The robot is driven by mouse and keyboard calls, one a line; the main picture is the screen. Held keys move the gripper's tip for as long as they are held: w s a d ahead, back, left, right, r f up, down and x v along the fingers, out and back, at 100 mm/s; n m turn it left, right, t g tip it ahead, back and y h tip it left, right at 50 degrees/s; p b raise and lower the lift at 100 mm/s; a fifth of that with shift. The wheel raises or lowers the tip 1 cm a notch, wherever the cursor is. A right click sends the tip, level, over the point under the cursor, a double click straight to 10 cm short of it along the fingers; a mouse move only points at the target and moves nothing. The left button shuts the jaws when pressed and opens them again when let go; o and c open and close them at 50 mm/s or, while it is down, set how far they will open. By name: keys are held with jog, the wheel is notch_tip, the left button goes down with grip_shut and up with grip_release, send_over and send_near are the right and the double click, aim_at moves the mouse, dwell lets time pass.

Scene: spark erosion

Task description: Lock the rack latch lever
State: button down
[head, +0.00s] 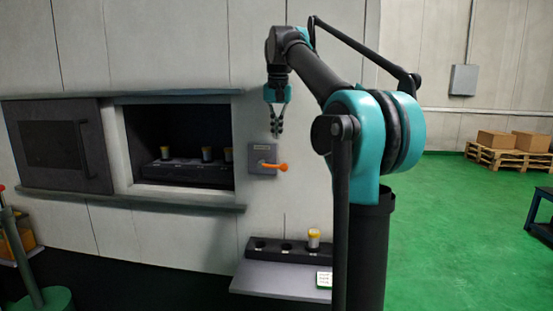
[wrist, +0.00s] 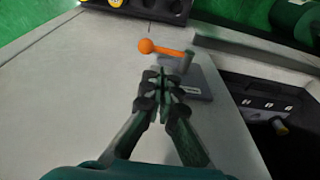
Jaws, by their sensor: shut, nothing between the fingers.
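The rack latch lever (head: 272,166) is an orange handle on a grey wall plate (head: 256,157), right of the machine opening. In the head view it points to the right and slightly down. In the wrist view the lever (wrist: 168,50) ends in an orange ball, and its pivot stands on the plate (wrist: 203,84). My gripper (head: 276,130) is shut and empty, pointing down just above the plate. In the wrist view its fingertips (wrist: 160,78) appear close to the lever; I cannot tell whether they touch it.
The opening holds a dark rack (head: 180,174) with several yellow-topped cylinders; its sliding door (head: 62,148) stands to the left. Below the lever, a shelf (head: 275,280) carries a dark holder (head: 268,255) with one yellow-topped cylinder (head: 313,239). The green floor at right is largely clear.

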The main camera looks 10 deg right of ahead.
jog(key=x, duration=1)
jog(key=shift+s, duration=0.1)
jog(key=shift+f+y, duration=0.1)
jog(key=shift+y, duration=0.3)
